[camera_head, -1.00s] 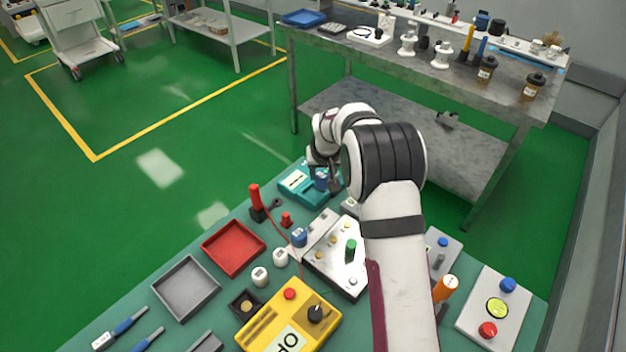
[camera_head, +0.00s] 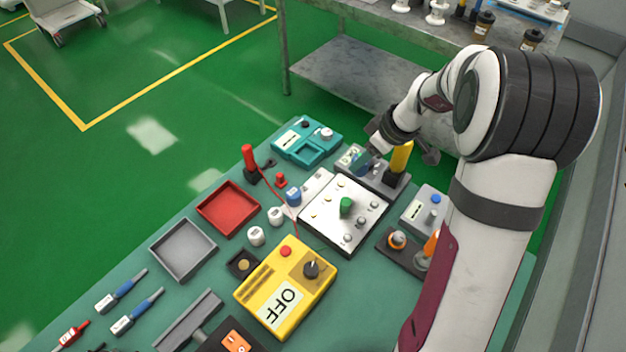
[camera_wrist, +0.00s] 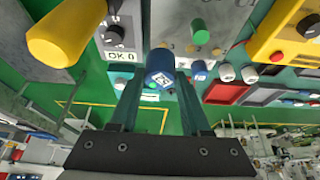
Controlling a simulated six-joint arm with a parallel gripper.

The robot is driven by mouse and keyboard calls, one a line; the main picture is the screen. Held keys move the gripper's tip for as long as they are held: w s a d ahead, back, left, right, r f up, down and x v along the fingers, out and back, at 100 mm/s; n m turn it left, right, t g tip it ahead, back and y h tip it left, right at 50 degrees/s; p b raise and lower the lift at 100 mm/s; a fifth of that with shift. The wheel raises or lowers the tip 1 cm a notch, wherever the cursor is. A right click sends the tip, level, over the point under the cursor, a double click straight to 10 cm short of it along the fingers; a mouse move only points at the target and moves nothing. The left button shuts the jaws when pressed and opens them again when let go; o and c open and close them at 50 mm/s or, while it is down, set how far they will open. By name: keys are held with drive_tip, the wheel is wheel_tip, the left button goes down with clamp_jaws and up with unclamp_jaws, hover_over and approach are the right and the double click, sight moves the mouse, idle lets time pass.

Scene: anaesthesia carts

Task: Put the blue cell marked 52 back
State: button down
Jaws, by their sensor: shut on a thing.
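My gripper (camera_wrist: 160,80) is shut on a blue cell (camera_wrist: 160,66) with a white label; its number is too small to read. In the head view my gripper (camera_head: 366,160) is over the grey unit (camera_head: 345,158) with the yellow handle, behind the white panel; cell and fingers are hard to tell apart there. I cannot tell whether the cell touches the unit. A second blue cell (camera_head: 293,196) sits in a pale grey block left of the white panel. It also shows in the wrist view (camera_wrist: 198,69), right of the held cell.
The upright yellow handle (camera_head: 401,157) stands close to the right of my gripper. The teal device (camera_head: 306,140) is to the left, with a recess. The white panel (camera_head: 345,214) with a green knob is in front. Two white cells (camera_head: 265,226) stand farther left.

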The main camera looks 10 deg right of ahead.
drive_tip(key=w+a+f, duration=0.1)
drive_tip(key=a+f, duration=0.1)
drive_tip(key=a, duration=0.1)
drive_tip(key=w+a+f, duration=0.2)
drive_tip(key=a, duration=0.1)
drive_tip(key=w+a+f, duration=0.1)
drive_tip(key=a+f, duration=0.1)
drive_tip(key=a, duration=0.1)
drive_tip(key=shift+w+a+f, duration=0.25)
drive_tip(key=shift+w+a, duration=0.05)
drive_tip(key=shift+a, duration=0.05)
drive_tip(key=shift+w+a+f, duration=0.1)
drive_tip(key=shift+f, duration=1)
drive_tip(key=shift+a+f, duration=0.1)
drive_tip(key=shift+f, duration=0.95)
drive_tip(key=shift+f, duration=0.1)
drive_tip(key=shift+c, duration=1.8)
unclamp_jaws()
drive_tip(key=v, duration=1.2)
drive_tip(key=s+a+r+m+g, duration=0.1)
drive_tip(key=s+r+m, duration=0.25)
drive_tip(key=s, duration=0.45)
drive_tip(key=s+a+r+m+g, duration=0.1)
drive_tip(key=s+a+r+m, duration=0.15)
drive_tip(key=s+r, duration=0.35)
drive_tip(key=s+d+f+m+g+h, duration=0.1)
drive_tip(key=s+m, duration=0.7)
drive_tip(key=s, duration=1)
drive_tip(key=shift+g, duration=0.3)
